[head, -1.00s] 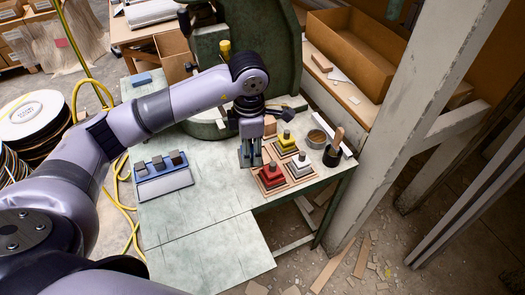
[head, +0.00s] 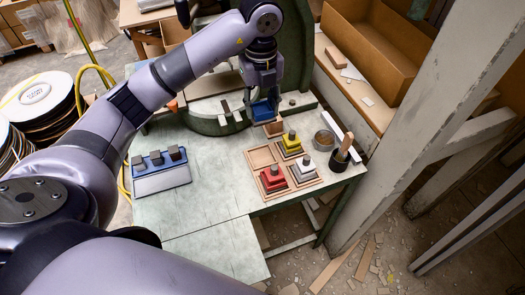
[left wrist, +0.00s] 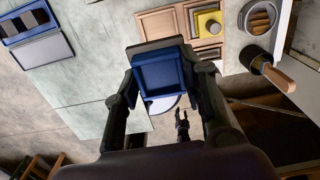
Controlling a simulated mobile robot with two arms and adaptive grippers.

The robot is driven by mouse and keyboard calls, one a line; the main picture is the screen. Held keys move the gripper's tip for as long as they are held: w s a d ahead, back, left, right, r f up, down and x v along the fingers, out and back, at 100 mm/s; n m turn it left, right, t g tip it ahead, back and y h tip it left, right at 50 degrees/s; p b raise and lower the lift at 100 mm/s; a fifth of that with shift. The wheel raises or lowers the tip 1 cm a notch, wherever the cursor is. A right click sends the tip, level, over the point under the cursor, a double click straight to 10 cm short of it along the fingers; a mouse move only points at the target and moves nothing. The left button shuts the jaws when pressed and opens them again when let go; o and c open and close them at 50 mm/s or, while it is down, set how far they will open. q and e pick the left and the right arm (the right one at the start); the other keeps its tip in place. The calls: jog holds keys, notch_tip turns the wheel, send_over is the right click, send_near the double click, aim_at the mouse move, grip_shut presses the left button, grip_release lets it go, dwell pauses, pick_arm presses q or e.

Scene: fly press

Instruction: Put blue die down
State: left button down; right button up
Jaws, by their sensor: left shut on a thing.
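My left gripper (head: 263,112) is shut on the blue die (head: 264,108) and holds it in the air above the far part of the press table. The die's square, recessed face shows between the fingers in the left wrist view (left wrist: 162,76). The wooden tray (head: 249,165) lies below and nearer, with its back-left compartment bare. A red die (head: 272,180), a white die (head: 303,169) and a yellow die (head: 291,146) sit in the other compartments.
A blue-and-grey holder (head: 160,178) with dark blocks stands at the left of the green table. A round tin (head: 323,140) and a black pot with a wooden handle (head: 339,161) stand right of the tray. The table's front is clear.

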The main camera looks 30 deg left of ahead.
pick_arm(q)
jog(key=p, duration=0.2)
send_over(262, 158)
notch_tip(262, 158, down, 12)
jog(key=shift+a+f, duration=0.1)
notch_tip(262, 158, down, 5)
jog(key=shift+r+p, duration=0.2)
jog(key=shift+p, duration=0.1)
jog(key=shift+w+f, duration=0.1)
jog(key=shift+f, duration=0.2)
jog(key=shift+f, duration=0.15)
jog(key=c, duration=1)
grip_release()
